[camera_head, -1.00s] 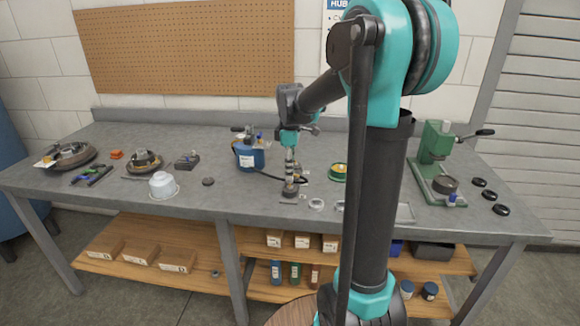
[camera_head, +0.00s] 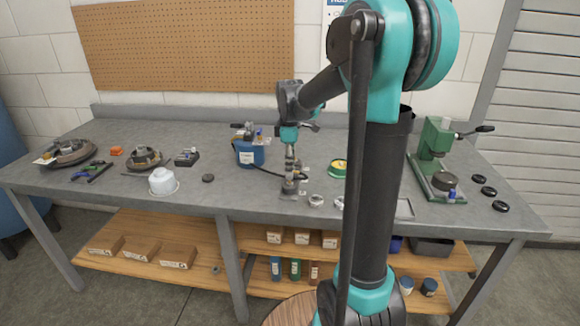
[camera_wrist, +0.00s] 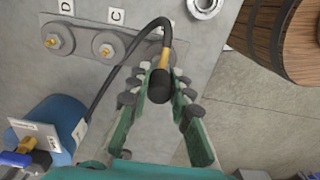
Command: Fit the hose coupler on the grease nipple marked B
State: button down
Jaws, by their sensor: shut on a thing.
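My gripper (camera_wrist: 162,82) is shut on the hose coupler (camera_wrist: 159,88), a black end piece with a brass fitting behind it. A black hose (camera_wrist: 100,95) loops from it to the blue grease canister (camera_wrist: 52,122). Brass grease nipples stand on round grey bosses on a grey plate. Those marked D (camera_wrist: 54,41) and C (camera_wrist: 107,50) show at upper left. The label and nipple B cannot be made out; the coupler and fingers cover part of the plate. In the head view my gripper (camera_head: 290,172) is low over the bench beside the blue canister (camera_head: 249,154).
A metal ring (camera_wrist: 204,5) lies on the bench near the plate, close to its edge. A wooden barrel (camera_wrist: 283,40) stands below. In the head view, a white bowl (camera_head: 162,182) and a dark puck (camera_head: 208,178) lie left, and a green press (camera_head: 437,150) stands right.

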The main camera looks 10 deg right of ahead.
jog(key=shift+f, duration=0.95)
dwell(1.6)
jog(key=c, duration=1.3)
grip_release()
jog(key=shift+o, duration=0.2)
jog(key=o, duration=0.4)
jog(key=shift+r, duration=3.55)
